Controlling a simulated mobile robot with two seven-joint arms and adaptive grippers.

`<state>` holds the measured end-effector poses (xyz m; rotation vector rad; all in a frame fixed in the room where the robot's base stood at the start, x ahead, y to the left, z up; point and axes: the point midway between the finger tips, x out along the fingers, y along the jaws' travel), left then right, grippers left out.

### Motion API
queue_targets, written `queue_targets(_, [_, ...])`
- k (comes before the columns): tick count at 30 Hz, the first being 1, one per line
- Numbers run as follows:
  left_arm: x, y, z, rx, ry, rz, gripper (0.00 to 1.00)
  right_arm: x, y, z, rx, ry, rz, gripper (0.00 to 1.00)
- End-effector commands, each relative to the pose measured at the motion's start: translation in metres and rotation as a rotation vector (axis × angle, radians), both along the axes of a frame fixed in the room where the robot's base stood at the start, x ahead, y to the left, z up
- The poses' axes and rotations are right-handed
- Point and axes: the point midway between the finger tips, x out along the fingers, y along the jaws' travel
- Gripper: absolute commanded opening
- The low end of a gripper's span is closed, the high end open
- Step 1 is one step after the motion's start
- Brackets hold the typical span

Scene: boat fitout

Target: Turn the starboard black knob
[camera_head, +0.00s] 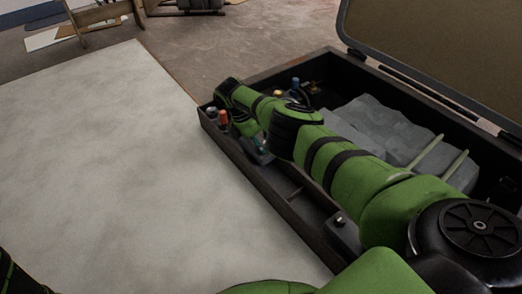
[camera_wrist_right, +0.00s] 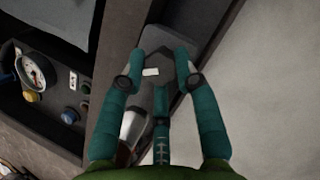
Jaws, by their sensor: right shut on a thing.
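My right gripper (camera_head: 262,148) reaches down to a grey box at the near rim of the dark case, mostly hidden by my arm in the head view. In the right wrist view its teal fingers (camera_wrist_right: 160,66) straddle the grey box (camera_wrist_right: 182,38), which has a small white label. They are closed on a dark part between the fingertips, which I take to be the starboard black knob; its shape and angle are hard to make out. A second grey box (camera_head: 345,232) with a small knob on top sits farther along the same rim. My left gripper does not show.
The open case (camera_head: 264,187) holds a lumpy grey block (camera_head: 365,125) and has a raised lid (camera_head: 450,45). A gauge (camera_wrist_right: 34,70) shows in the wrist view. The pale surface (camera_head: 110,170) on the left is clear.

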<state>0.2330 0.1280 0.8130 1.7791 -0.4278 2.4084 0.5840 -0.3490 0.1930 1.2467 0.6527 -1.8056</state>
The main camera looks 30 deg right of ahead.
Motion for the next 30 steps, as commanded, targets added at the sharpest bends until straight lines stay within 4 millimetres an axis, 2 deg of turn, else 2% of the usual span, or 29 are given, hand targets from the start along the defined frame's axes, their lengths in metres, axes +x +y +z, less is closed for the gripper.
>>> queue_targets(1, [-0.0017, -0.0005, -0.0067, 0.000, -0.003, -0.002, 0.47, -0.0043, -0.0100, -0.0021, -0.021, 0.014, -0.034, 0.00])
queue_targets(10, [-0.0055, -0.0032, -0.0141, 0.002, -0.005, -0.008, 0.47, -0.0055, -0.0096, -0.0002, -0.020, 0.018, -0.107, 0.00])
queue_targets(27, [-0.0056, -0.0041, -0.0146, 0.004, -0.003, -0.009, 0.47, -0.0070, -0.0100, -0.0002, -0.019, 0.022, -0.119, 0.00])
queue_targets(28, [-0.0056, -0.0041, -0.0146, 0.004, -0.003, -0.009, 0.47, -0.0071, -0.0100, -0.0002, -0.019, 0.023, -0.119, 0.44])
queue_targets(29, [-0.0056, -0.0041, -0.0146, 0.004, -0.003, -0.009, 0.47, -0.0072, -0.0100, -0.0003, -0.019, 0.023, -0.119, 0.52])
queue_targets(30, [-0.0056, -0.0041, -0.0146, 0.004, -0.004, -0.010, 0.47, -0.0069, -0.0096, -0.0004, -0.018, 0.022, -0.119, 0.52])
